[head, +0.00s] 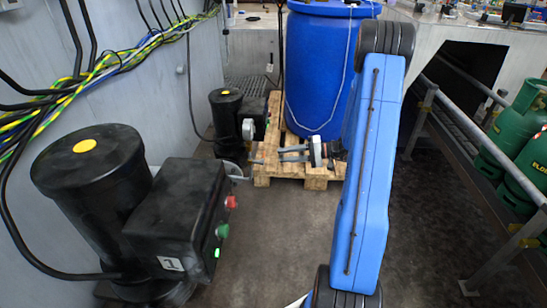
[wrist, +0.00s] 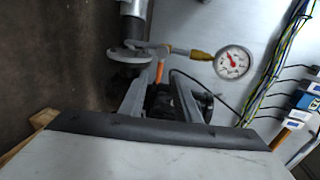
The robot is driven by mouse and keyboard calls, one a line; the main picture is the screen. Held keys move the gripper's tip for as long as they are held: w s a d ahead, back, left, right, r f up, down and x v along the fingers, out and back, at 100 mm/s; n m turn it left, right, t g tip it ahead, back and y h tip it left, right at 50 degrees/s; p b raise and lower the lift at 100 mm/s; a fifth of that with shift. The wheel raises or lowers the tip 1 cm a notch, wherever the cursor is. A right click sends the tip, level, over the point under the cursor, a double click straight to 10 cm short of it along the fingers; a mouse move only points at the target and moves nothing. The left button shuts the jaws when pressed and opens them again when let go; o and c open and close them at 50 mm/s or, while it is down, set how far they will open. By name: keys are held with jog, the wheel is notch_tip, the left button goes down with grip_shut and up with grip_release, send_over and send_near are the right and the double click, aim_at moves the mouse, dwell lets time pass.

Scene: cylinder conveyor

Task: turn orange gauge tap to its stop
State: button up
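The orange tap handle (wrist: 159,71) shows in the wrist view as a short lever below a grey pipe, left of a brass fitting (wrist: 201,55) that leads to a round white gauge (wrist: 233,62) with a red needle. My gripper (wrist: 161,80) is open, its two grey fingers apart, with the handle appearing between or just beyond the fingertips; I cannot tell whether they touch it. In the head view my gripper (head: 280,154) points left over the pallet, fingers apart. I cannot make out the orange handle there.
A wooden pallet (head: 262,170) carries a blue drum (head: 315,75). Black motor units stand at left (head: 90,190) and farther back (head: 226,110). Cables (head: 110,62) run along the left wall. A railing (head: 455,120) and green cylinders (head: 520,130) are at right.

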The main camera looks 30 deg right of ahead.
jog(key=v, duration=0.8)
jog(key=shift+a, duration=0.1)
jog(key=s+a+r+n+g+h, duration=0.2)
jog(key=s+a+r+g, duration=0.3)
jog(key=a, duration=0.6)
jog(key=s+a+r+n+g+h, duration=0.2)
jog(key=s+a+r+g, duration=0.1)
jog(key=s+a+r, duration=0.55)
jog(key=s+a+r+n+t+h, duration=0.1)
jog(key=s+a+r+h, duration=0.1)
jog(key=s, duration=0.3)
jog(key=s+a+r+t+h, duration=0.1)
jog(key=s+a+h, duration=0.1)
jog(key=s+h, duration=0.2)
jog(key=s+a+r+n+t+h, duration=0.1)
jog(key=s+a+r+t+h, duration=0.1)
jog(key=s, duration=0.5)
jog(key=shift+s+r+n+h, duration=0.25)
jog(key=shift+r+n+h, duration=0.1)
jog(key=shift+h, duration=0.15)
